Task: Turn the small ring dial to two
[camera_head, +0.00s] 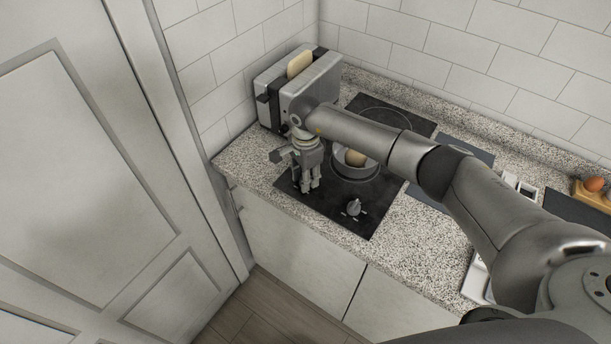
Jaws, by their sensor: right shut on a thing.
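A black hob (336,211) is set in the speckled worktop. My right gripper (310,188) points down at the front left part of the hob, with its fingers shut. The fingers hide what they hold; from its place it is a hob dial, taken as the small ring dial, and its setting cannot be read. Another grey dial (354,207) stands uncovered to the right, with small pale marks near it. My left gripper is not in view.
A pot (355,172) with a pale brown item inside stands on the hob, just right of the gripper. A toaster (311,88) with bread (299,63) stands behind my wrist. An egg (594,184) sits at the far right. A white door (80,190) is at left.

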